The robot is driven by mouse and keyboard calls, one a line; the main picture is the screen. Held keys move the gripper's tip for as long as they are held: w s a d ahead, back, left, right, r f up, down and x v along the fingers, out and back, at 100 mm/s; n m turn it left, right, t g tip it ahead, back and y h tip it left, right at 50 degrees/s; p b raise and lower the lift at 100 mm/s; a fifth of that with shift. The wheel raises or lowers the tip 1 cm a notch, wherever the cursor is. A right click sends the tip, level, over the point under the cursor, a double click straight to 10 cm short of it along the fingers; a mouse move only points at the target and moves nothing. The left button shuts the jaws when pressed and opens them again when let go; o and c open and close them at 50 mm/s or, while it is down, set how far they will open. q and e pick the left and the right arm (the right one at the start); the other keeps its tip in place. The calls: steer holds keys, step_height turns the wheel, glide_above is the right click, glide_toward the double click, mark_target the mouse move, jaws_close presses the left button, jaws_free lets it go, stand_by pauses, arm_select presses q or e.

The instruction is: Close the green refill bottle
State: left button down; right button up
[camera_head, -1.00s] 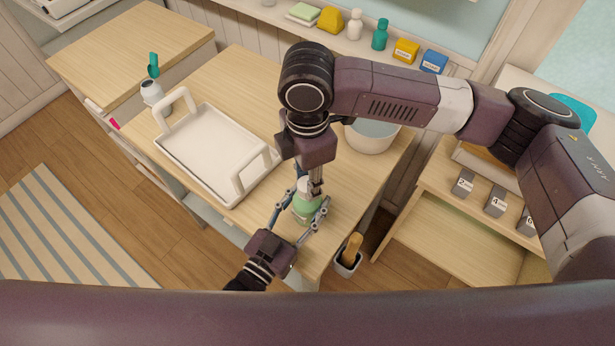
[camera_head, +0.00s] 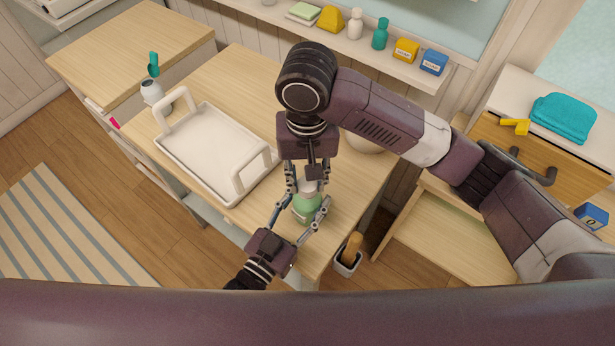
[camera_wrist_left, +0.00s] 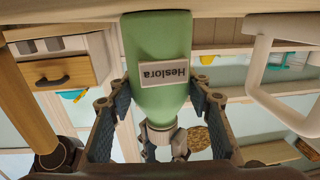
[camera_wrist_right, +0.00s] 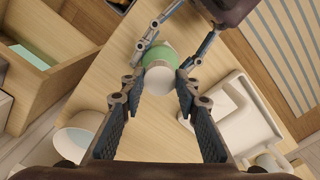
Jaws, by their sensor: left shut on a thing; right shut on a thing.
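The green refill bottle (camera_head: 306,207) stands upright at the front part of the wooden table. Its label shows in the left wrist view (camera_wrist_left: 172,70), inverted there. My left gripper (camera_head: 312,217) is shut on the bottle's body from the front side. A white cap (camera_wrist_right: 158,82) sits at the top of the bottle in the right wrist view. My right gripper (camera_head: 307,187) points down from above and is shut on the cap, one finger on each side. How far the cap is screwed down cannot be seen.
A white tray (camera_head: 208,180) with raised handles stands left of the bottle. A bowl (camera_wrist_right: 75,140) is partly hidden behind my right arm. A bin (camera_head: 347,262) stands by the table's right edge.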

steer(key=m, duration=0.4)
steer(key=o, duration=0.7)
steer(key=shift+o, duration=0.2)
steer(key=shift+r, duration=2.25)
steer(key=shift+c, duration=0.3)
